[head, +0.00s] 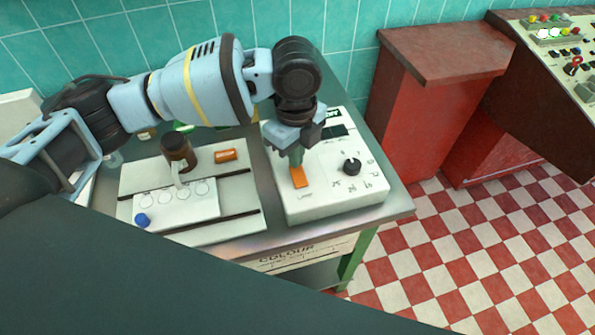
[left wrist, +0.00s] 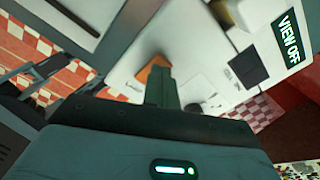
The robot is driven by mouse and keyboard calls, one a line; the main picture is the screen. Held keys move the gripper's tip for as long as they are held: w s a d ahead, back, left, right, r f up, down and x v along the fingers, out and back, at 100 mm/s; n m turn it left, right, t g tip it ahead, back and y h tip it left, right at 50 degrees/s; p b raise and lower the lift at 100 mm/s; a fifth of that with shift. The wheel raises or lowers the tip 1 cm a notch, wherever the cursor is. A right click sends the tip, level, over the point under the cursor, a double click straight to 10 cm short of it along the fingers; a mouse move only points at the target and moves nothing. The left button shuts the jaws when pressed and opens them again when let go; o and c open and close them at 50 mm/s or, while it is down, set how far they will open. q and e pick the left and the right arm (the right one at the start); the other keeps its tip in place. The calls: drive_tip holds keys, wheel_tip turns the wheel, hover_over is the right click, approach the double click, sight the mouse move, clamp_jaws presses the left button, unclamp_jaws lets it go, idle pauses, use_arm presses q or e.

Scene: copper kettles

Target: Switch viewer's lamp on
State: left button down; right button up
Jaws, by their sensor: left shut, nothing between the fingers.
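The viewer is a white box (head: 325,195) on the metal bench, with an orange lamp switch (head: 298,177) above a small label that seems to read "Lamp". The switch also shows in the left wrist view (left wrist: 146,72), partly hidden by my fingers. My left gripper (head: 296,157) points down at the switch, shut and empty, its tips right at the switch's far end. I cannot tell whether they touch it. In the left wrist view the shut fingers (left wrist: 162,82) lie beside the orange switch. A green sign (left wrist: 289,37) reads "VIEW OFF". My right gripper is not in view.
A black knob (head: 351,167) is right of the switch on the box. Left of it, a pale plate (head: 245,190) holds a brown cylinder (head: 178,150), an orange piece (head: 225,155) and a blue knob (head: 141,220). A red cabinet (head: 425,110) stands right of the bench.

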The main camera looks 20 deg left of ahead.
use_arm(q)
drive_tip(key=shift+f, duration=0.75)
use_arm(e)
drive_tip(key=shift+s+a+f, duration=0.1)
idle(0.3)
use_arm(q)
drive_tip(key=shift+r+p, duration=1.8)
drive_tip(key=shift+r, duration=1.8)
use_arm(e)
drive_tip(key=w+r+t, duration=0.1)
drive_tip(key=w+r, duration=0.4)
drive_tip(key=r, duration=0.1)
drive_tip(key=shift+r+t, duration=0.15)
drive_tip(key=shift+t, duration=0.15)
use_arm(q)
drive_tip(key=shift+f, duration=0.1)
